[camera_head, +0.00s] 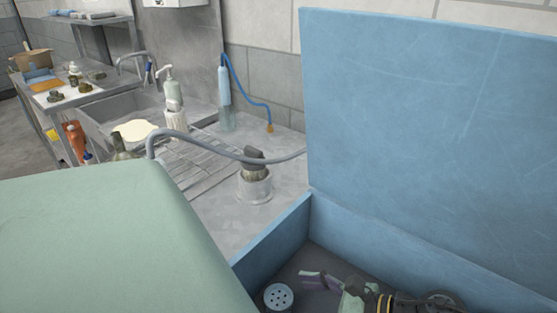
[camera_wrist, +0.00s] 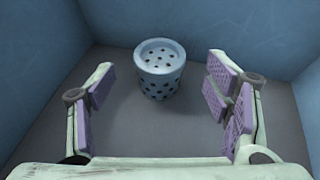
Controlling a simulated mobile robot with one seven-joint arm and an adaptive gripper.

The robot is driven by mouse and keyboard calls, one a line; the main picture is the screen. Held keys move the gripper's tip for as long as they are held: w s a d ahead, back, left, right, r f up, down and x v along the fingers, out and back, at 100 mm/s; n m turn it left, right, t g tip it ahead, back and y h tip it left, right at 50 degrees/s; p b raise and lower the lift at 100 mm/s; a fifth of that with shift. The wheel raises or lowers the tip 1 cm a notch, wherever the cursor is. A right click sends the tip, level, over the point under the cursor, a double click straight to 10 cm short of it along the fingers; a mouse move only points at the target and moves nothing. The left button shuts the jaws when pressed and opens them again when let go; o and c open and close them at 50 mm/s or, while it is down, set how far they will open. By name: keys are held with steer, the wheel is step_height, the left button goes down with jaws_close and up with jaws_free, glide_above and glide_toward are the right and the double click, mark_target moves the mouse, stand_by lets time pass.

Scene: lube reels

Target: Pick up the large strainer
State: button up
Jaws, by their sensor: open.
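The large strainer (camera_wrist: 160,70) is a light blue-grey cylinder with dark holes in its top and side. It stands upright on the dark floor of a blue box, near the back corner in the wrist view. In the head view its perforated top (camera_head: 278,296) shows at the lower edge. My gripper (camera_wrist: 161,85) is open, with its purple-padded fingers to the left and right of the strainer. The fingers are apart from it, and the space between them is otherwise empty. In the head view my gripper (camera_head: 325,288) is inside the box, right of the strainer, partly cut off.
The blue box (camera_head: 275,238) has tall walls close around my gripper and a raised lid (camera_head: 425,130) behind. Left of it, a metal counter holds a white cup with a brush (camera_head: 255,180), a wire rack (camera_head: 195,165) and a hose. A green surface (camera_head: 110,240) fills the lower left.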

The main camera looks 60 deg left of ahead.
steer(key=p+x, duration=0.2)
steer(key=x, duration=0.2)
steer(key=shift+s+a+r, duration=0.1)
steer(key=shift+s+r, duration=0.05)
steer(key=shift+s+a+f, duration=0.15)
steer(key=shift+a+f, duration=0.15)
steer(key=shift+c, duration=0.4)
steer(key=c, duration=1.3)
